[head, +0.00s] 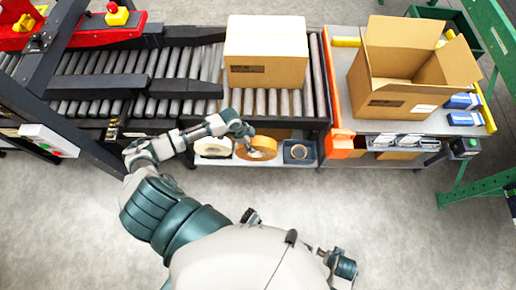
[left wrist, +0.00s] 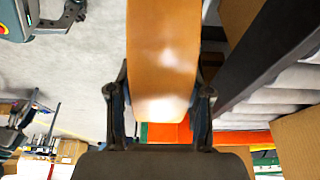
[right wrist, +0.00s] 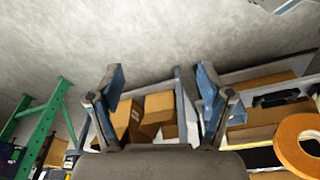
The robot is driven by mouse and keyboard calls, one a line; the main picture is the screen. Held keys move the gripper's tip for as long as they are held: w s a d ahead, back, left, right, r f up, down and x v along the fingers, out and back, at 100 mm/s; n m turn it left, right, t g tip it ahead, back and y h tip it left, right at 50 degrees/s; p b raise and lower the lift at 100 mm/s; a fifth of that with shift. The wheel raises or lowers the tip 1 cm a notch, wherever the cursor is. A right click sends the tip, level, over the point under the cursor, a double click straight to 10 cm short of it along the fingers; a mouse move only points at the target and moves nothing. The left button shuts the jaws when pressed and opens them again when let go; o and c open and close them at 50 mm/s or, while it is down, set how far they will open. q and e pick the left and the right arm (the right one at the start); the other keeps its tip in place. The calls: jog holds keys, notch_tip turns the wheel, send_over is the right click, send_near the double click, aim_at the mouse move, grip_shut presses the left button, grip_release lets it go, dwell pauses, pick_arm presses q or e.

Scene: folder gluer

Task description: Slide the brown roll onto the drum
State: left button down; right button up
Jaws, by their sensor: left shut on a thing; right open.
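The brown roll (head: 262,148) is at the lower shelf under the roller conveyor, in the middle of the head view. My left gripper (head: 249,150) is shut on it. In the left wrist view the brown roll (left wrist: 163,50) fills the space between the two fingers (left wrist: 162,100). A white round thing (head: 208,150) lies left of it on the shelf; I cannot tell whether it is the drum. My right gripper (right wrist: 162,78) is open and empty, away from the shelf.
A blue tray (head: 289,160) with a small ring stands right of the brown roll. A closed carton (head: 265,65) sits on the conveyor above. An open carton (head: 385,105) stands on the table at right, beside an orange bracket (head: 340,150). The floor in front is clear.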

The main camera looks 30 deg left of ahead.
pick_arm(q)
jog(key=shift+s+d+r+p, duration=0.5)
jog(key=shift+s+r+p, duration=0.25)
jog(key=shift+p, duration=0.5)
jog(key=shift+s+d+r+p, duration=0.45)
jog(key=shift+s+r+p, duration=0.25)
jog(key=shift+p, duration=0.5)
pick_arm(e)
jog(key=s+f, duration=0.4)
jog(key=f, duration=0.8)
jog(key=shift+s+d+f+g, duration=0.25)
jog(key=shift+s+d+g, duration=0.05)
jog(key=shift+s, duration=0.1)
